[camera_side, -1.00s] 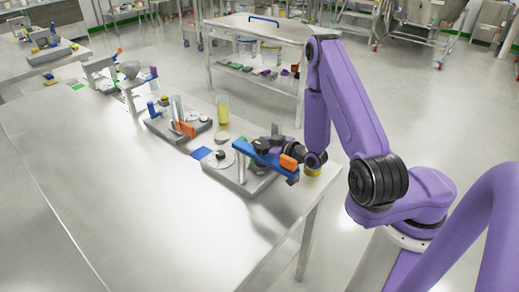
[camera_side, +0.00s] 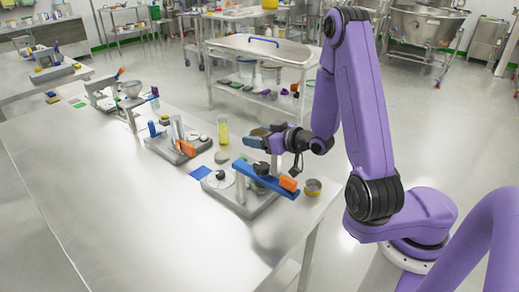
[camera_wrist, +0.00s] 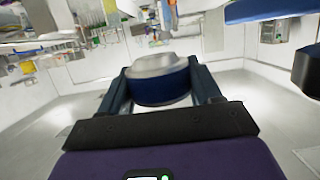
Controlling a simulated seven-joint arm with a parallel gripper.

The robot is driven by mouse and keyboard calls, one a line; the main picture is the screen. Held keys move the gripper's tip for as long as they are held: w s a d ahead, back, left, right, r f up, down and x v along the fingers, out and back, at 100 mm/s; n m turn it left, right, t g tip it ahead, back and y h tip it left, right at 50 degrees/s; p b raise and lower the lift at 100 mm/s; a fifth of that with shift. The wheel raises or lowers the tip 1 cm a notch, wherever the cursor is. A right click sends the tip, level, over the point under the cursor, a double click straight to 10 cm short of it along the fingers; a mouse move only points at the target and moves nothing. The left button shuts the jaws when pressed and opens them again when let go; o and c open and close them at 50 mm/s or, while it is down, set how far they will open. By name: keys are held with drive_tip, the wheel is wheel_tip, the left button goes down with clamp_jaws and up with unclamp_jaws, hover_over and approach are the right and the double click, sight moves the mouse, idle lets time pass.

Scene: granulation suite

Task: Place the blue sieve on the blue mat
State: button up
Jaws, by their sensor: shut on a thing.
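The blue sieve, a dark blue ring with a pale metal top (camera_wrist: 160,85), sits between my two fingers in the wrist view. My gripper (camera_wrist: 160,90) is shut on it. In the side view my gripper (camera_side: 262,138) is in the air above and behind the nearest lever press, close to the table's right edge. The sieve is hard to make out there. The blue mat (camera_side: 201,173), a small flat square, lies bare on the table, left of the press and lower left of my gripper.
The lever press has a grey base (camera_side: 238,200) and a blue bar with an orange end (camera_side: 288,183). A second grey-based device (camera_side: 180,150) stands beyond the mat. A yellow-filled cylinder (camera_side: 222,131), a round grey disc (camera_side: 221,157) and a small cup (camera_side: 312,187) stand nearby. The front table is clear.

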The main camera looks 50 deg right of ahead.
wheel_tip(320, 180, up, 7)
drive_tip(key=shift+f, duration=0.15)
drive_tip(key=w+a+r, duration=0.2)
drive_tip(key=w+a, duration=0.1)
drive_tip(key=w, duration=0.4)
drive_tip(key=shift+a+r, duration=0.3)
drive_tip(key=shift+r, duration=0.05)
drive_tip(key=s+d, duration=0.1)
drive_tip(key=s, duration=0.1)
drive_tip(key=s+d+f, duration=0.1)
drive_tip(key=s, duration=0.1)
drive_tip(key=s+d+f, duration=0.1)
drive_tip(key=s, duration=0.1)
drive_tip(key=shift+d+f, duration=0.1)
drive_tip(key=shift+d, duration=0.15)
drive_tip(key=shift+s+f, duration=0.1)
drive_tip(key=shift+s, duration=0.4)
drive_tip(key=shift+f, duration=8.8)
